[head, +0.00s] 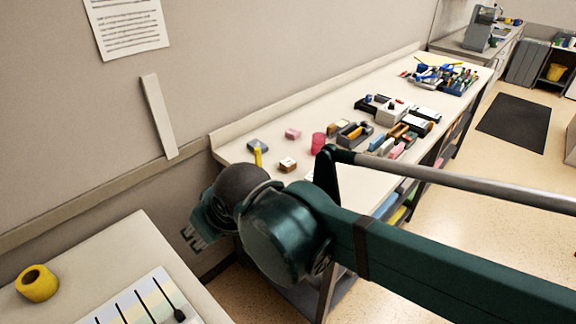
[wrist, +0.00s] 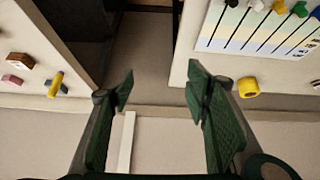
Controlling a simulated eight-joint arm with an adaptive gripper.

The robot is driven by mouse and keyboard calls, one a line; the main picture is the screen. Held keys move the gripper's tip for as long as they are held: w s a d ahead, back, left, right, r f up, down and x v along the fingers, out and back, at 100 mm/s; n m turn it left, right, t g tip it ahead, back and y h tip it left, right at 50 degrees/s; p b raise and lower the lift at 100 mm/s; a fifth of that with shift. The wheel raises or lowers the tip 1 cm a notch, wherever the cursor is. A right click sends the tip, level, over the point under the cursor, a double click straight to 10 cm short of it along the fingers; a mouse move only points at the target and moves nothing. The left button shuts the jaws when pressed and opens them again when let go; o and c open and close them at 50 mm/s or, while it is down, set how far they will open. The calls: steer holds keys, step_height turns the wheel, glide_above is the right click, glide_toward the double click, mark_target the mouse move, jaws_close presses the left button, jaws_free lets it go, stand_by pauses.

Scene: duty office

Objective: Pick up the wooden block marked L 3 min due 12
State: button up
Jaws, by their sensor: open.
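A small brown wooden block (head: 288,166) with a pale top face stands near the front left part of the long table. A brown block with a pale marked face (wrist: 20,60) shows at the left edge of the wrist view, probably the same one. Its marking is too small to read. My gripper (head: 193,238) hangs over the gap between the long table and the near desk. In the wrist view my gripper (wrist: 161,90) has its fingers wide apart with nothing between them. It is well away from the block.
A pink block (head: 293,134), a grey piece with a yellow stick (head: 258,153) and a red cylinder (head: 318,143) are near the block. Trays and loose items fill the table's far part. The near desk holds a yellow ring (head: 38,284) and a striped chart (head: 140,304).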

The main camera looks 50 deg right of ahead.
steer(key=w+d+r+n+g+h+p, duration=0.1)
steer(key=w+d+r+n+h+p, duration=0.15)
steer(key=w+d+n+p, duration=0.4)
steer(key=n+g+h+p, duration=0.2)
steer(key=n+g+p, duration=0.4)
steer(key=n+p, duration=0.4)
glide_toward(288, 162)
steer(key=b, duration=0.1)
steer(key=shift+w+d+f+n, duration=0.15)
steer(key=shift+d+f+n, duration=0.1)
steer(key=shift+d+f, duration=0.1)
steer(key=shift+x, duration=1.25)
steer(key=shift+f, duration=0.15)
steer(key=shift+x, duration=2.45)
